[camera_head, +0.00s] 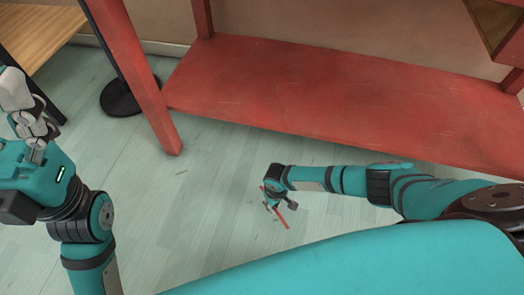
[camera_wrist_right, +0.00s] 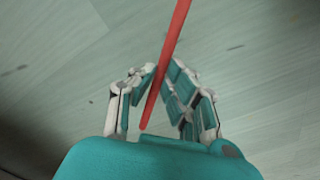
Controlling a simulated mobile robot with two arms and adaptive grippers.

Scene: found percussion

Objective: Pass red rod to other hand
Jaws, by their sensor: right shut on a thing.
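The red rod (camera_head: 282,217) is a thin straight stick held in my right gripper (camera_head: 271,205), low over the floor near the middle of the head view. In the right wrist view the rod (camera_wrist_right: 176,38) runs from the top edge down between the fingers of my right gripper (camera_wrist_right: 165,82), which are shut on it. The rod's far end is cut off there. My left gripper (camera_head: 15,100) is at the far left of the head view, well away from the rod. It holds nothing that I can see; its fingertips are partly cut off by the picture's edge, so its opening is unclear.
A red shelf (camera_head: 330,95) with a slanted red leg (camera_head: 140,85) stands behind. A wooden surface (camera_head: 38,30) is at the upper left. A black round base (camera_head: 122,97) stands on the pale plank floor (camera_head: 190,215). The floor between my two grippers is clear.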

